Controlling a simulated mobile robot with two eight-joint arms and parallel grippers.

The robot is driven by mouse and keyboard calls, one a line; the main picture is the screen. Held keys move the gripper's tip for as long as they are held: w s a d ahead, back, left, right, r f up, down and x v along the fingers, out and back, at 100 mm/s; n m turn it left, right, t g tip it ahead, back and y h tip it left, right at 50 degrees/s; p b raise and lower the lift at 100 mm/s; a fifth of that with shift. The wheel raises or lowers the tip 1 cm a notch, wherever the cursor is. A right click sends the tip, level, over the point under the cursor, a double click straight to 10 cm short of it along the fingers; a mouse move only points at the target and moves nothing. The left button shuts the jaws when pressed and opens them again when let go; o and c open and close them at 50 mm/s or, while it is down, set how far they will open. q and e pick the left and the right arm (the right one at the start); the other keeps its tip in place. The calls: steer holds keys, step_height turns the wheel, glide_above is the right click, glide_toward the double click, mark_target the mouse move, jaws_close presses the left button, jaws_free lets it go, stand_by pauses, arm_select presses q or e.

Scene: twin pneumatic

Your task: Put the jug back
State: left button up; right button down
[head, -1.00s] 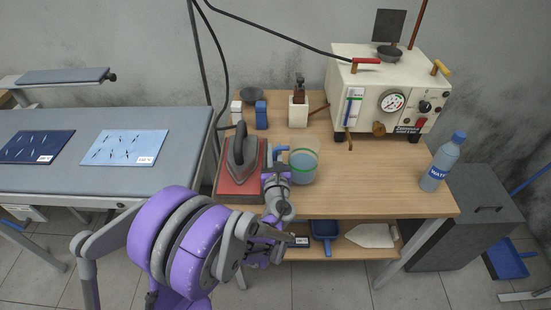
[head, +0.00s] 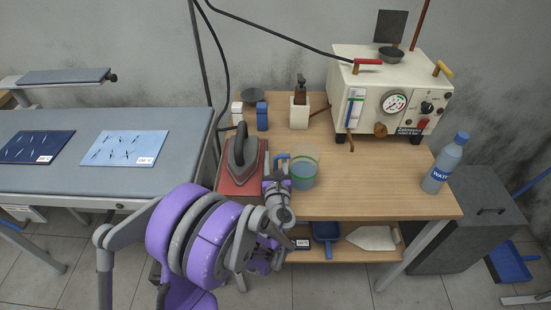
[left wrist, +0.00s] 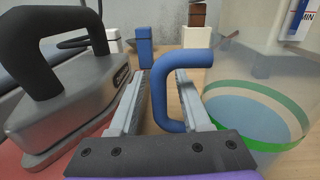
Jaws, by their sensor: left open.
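The jug (head: 304,170) is clear with a green band and a blue handle, and holds bluish liquid. It stands upright on the wooden table beside the iron. My left gripper (head: 279,178) is at the jug's left side. In the left wrist view the open jaws (left wrist: 167,97) have the jug's blue handle (left wrist: 181,82) between them, with a gap visible on its left. The jug's body (left wrist: 265,105) is to the right of the jaws. My right gripper is not in view.
The iron (head: 243,150) sits on a red pad (head: 240,183) left of the jug. A steam unit (head: 390,95) stands at the back right. A water bottle (head: 444,163) is near the right edge. The table (head: 375,185) is clear between jug and bottle.

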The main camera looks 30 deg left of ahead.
arm_select(q)
steer(key=shift+r, duration=0.15)
steer(key=v, duration=1.2)
steer(key=shift+b, duration=0.35)
stand_by(0.6)
